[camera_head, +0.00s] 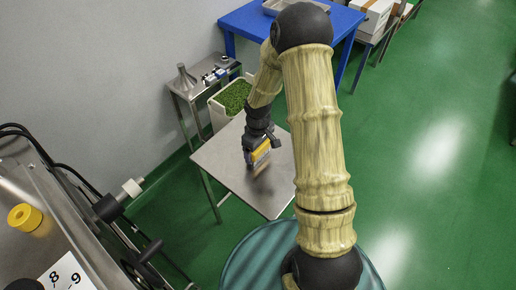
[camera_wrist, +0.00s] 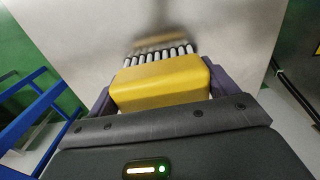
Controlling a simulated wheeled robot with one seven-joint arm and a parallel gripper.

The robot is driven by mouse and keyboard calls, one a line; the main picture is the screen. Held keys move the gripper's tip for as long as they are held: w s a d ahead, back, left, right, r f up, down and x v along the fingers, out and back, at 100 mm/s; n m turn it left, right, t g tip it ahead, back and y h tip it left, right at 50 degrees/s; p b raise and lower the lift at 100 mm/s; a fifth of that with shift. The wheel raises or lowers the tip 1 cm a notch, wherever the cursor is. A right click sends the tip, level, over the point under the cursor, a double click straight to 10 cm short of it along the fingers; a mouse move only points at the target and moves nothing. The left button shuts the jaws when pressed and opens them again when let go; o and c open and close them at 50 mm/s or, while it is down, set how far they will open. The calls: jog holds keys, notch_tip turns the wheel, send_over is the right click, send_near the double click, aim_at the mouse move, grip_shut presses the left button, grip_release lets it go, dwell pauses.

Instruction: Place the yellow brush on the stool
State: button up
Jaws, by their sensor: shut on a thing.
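The yellow brush (camera_wrist: 160,83) is held between the two fingers of my gripper (camera_wrist: 158,90) in the wrist view. Its row of pale bristles points away from the gripper, toward a grey metal top. In the head view my gripper (camera_head: 257,150) holds the brush (camera_head: 262,154) over the stool (camera_head: 222,168), a square metal top on thin legs. A blurred reflection of the brush shows on the top in both views. I cannot tell whether the bristles touch the surface.
A white bin of green material (camera_head: 216,112) stands behind the stool, beside a small metal table (camera_head: 184,91) with a funnel. A blue table (camera_head: 241,21) is farther back. A machine with a yellow knob (camera_head: 25,217) is at the left. Green floor is open at the right.

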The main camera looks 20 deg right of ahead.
jog(key=shift+f, duration=0.15)
jog(key=o, duration=0.8)
notch_tip(320, 180, up, 12)
jog(key=shift+r+p, duration=0.15)
jog(key=shift+p, duration=0.4)
jog(key=s+r+m+t, duration=0.1)
jog(key=s+r+m, duration=0.2)
jog(key=s, duration=0.4)
jog(key=s+r+m+t, duration=0.1)
jog(key=s+r+m, duration=0.3)
jog(key=s, duration=0.4)
jog(key=shift+d+r+t, duration=0.25)
jog(key=shift+r+t, duration=0.05)
jog(key=shift+r, duration=0.4)
